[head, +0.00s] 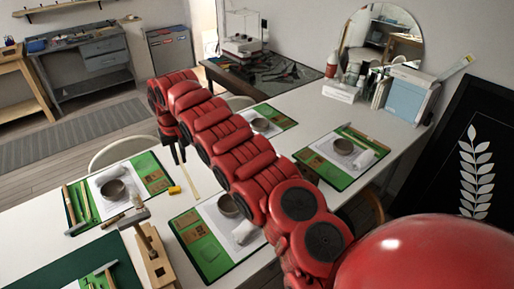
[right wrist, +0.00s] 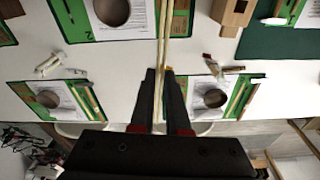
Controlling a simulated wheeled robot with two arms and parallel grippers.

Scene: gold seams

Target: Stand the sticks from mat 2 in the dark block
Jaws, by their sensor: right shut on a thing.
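My right gripper (head: 180,152) points down over the white table, between the left mat (head: 153,166) and the middle front mat (head: 203,252). It is shut on pale thin sticks (right wrist: 164,35), which pass between its fingertips (right wrist: 166,73) in the right wrist view. A pale stick (head: 189,178) also shows below the gripper in the head view. A brown wooden block (head: 156,268) stands at the front left, and a block with a dark opening (right wrist: 235,12) shows in the right wrist view. My left gripper is not in view.
The mats carry paper, bowls (head: 113,190) and small tools. A dark green mat (head: 75,265) lies front left. Chairs stand along the far edge.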

